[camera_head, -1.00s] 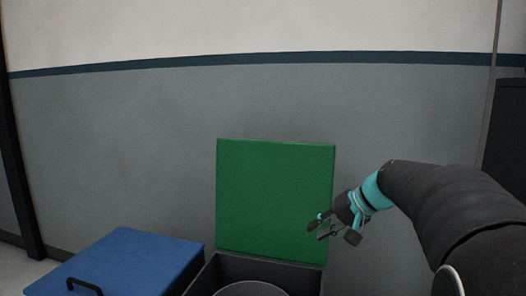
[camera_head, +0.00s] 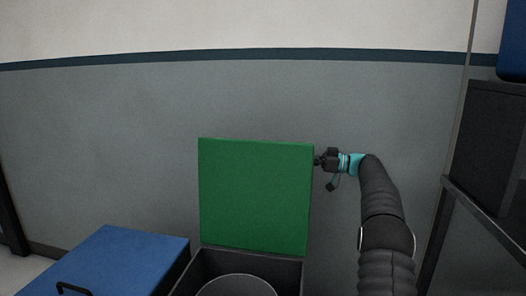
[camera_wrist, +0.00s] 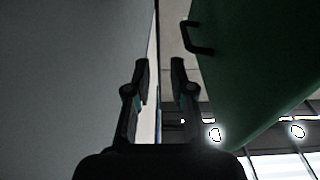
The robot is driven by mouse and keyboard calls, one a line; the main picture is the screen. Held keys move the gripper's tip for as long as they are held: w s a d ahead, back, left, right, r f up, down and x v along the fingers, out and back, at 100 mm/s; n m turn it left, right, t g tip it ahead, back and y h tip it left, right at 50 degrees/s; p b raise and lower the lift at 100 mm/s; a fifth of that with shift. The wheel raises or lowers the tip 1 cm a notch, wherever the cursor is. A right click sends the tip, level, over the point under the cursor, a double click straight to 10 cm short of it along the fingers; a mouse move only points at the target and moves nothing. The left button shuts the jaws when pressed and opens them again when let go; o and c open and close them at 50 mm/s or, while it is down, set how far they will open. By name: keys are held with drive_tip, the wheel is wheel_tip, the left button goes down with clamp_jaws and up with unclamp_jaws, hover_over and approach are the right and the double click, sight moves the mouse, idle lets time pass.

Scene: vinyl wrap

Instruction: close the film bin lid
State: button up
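The green lid (camera_head: 256,197) stands upright, open, at the back of a dark bin (camera_head: 289,270) in the head view. My gripper (camera_head: 318,161) is at the lid's upper right edge; the head view does not show clearly whether it touches. In the wrist view my gripper's two fingers (camera_wrist: 158,82) are apart with nothing between them. There the lid (camera_wrist: 262,65) is to the right of the fingers, its dark handle (camera_wrist: 196,38) showing on the side that faces the wall. The grey wall (camera_wrist: 65,80) is to the left.
A bin with a shut blue lid (camera_head: 125,262) and a black handle (camera_head: 73,288) stands to the left. A round grey container (camera_head: 237,287) sits inside the open bin. A dark rack (camera_head: 490,145) stands at the right. The wall is close behind the lid.

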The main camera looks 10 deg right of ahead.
sight(262, 155)
drive_tip(key=a+n+g+y, duration=0.1)
drive_tip(key=a+n, duration=0.3)
drive_tip(key=a+r+n+g+y, duration=0.1)
drive_tip(key=a+n+g, duration=0.1)
drive_tip(key=a+n, duration=0.2)
drive_tip(key=w+a+n+g+y, duration=0.1)
drive_tip(key=a+n+g, duration=0.1)
drive_tip(key=a+n, duration=0.3)
drive_tip(key=shift+a+r+n+y+p, duration=0.1)
drive_tip(key=shift+r+n+y+p, duration=0.2)
drive_tip(key=shift+r, duration=0.05)
clamp_jaws()
